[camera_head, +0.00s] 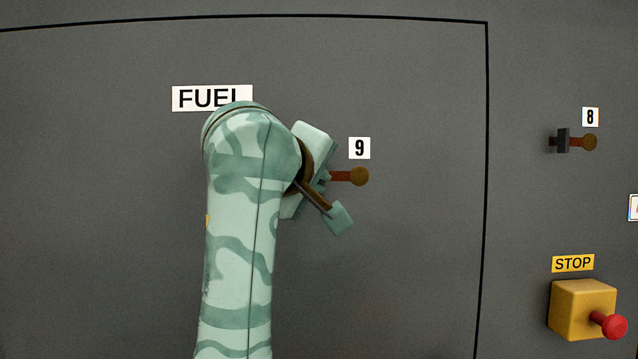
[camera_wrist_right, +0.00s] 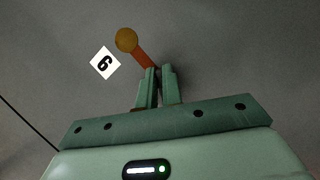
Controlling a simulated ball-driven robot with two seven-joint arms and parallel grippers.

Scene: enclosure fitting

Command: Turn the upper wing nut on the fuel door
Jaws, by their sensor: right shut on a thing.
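The grey fuel door fills most of the head view, with a FUEL label (camera_head: 190,98) that my right arm partly covers. My left gripper is out of view.
A similar lever (camera_head: 584,142) with a dark block sits under label 8 (camera_head: 590,117), right of the door seam (camera_head: 486,150). A yellow box (camera_head: 578,305) with a red button (camera_head: 614,326) sticks out below the STOP label (camera_head: 573,263). The panel between is bare.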

